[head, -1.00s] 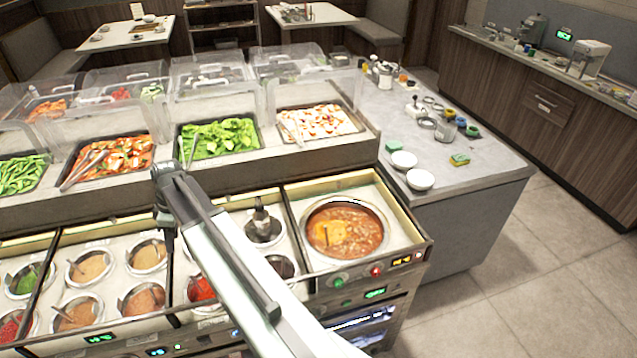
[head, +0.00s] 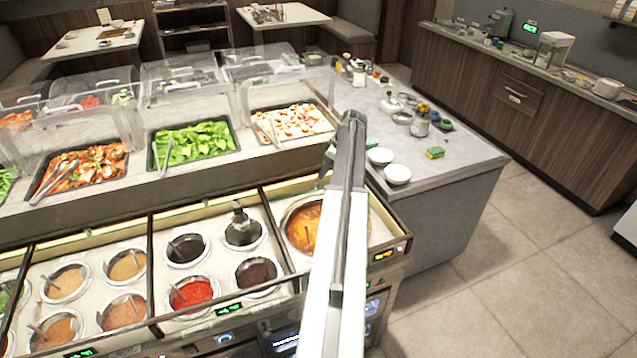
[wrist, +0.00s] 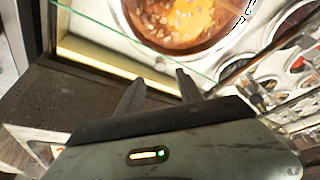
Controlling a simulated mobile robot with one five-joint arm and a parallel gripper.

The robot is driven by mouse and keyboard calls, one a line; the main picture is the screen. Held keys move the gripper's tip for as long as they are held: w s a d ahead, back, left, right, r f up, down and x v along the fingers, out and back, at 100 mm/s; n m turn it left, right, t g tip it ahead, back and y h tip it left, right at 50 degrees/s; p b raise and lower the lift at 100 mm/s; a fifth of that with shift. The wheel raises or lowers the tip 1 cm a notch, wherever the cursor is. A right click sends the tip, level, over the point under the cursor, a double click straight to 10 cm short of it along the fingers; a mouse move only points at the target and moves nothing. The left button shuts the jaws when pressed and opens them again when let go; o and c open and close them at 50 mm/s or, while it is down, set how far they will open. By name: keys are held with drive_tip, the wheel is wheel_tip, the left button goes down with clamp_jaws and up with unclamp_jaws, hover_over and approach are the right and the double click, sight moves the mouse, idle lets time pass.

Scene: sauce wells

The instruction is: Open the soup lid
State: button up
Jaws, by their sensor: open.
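The round soup well (head: 287,213) holds orange-brown soup (head: 302,228) at the right end of the heated counter. My arm covers its right part in the head view. The soup (wrist: 180,18) shows at the top of the wrist view, with a yellow-orange patch. No separate opaque lid shows; the soup surface is visible, and I cannot tell whether a clear lid covers it. My gripper (wrist: 160,77) is open and empty, its two dark fingers apart and pointing toward the well. A thin teal straight edge (wrist: 135,45) crosses the wrist view between the fingers and the soup.
Sauce wells (head: 190,293) with ladles lie left of the soup. Behind stand food trays (head: 190,145) under clear raised covers. The grey side counter (head: 455,170) holds white bowls (head: 397,174) and a sponge (head: 435,152). Open tiled floor (head: 500,270) lies to the right.

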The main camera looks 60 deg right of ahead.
sight(318, 182)
drive_tip(key=b+x, duration=0.6)
drive_tip(key=x, duration=0.1)
drive_tip(key=shift+w+f, duration=0.1)
drive_tip(key=shift+f, duration=0.15)
drive_tip(key=shift+r, duration=0.15)
clamp_jaws()
idle(0.8)
